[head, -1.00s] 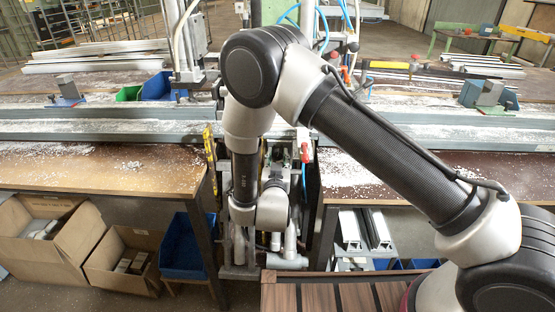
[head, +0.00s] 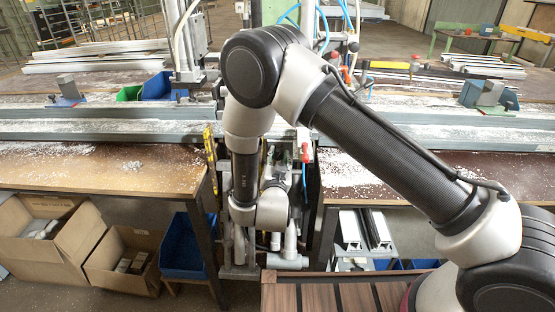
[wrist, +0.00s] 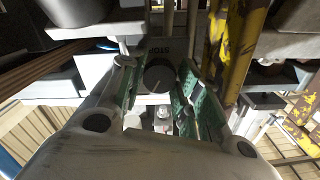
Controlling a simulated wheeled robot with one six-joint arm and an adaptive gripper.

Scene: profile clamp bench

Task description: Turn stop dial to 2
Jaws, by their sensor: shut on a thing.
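The stop dial (wrist: 158,76) is a dark round knob on a pale plate, with the label STOP partly showing above it in the wrist view. My gripper (wrist: 160,88) is shut on it, with one green-padded finger at each side. A thin pale line shows on the dial's face, but I cannot read any number or tell its setting. In the head view my arm hides the dial, and the fingers cannot be made out there.
Yellow scuffed bars (wrist: 232,45) stand close to the right of my gripper. The workbench (head: 100,168) is strewn with pale chips. A blue bin (head: 183,248) and cardboard boxes (head: 75,240) stand below at left. A red-tipped handle (head: 305,153) rises beside my wrist.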

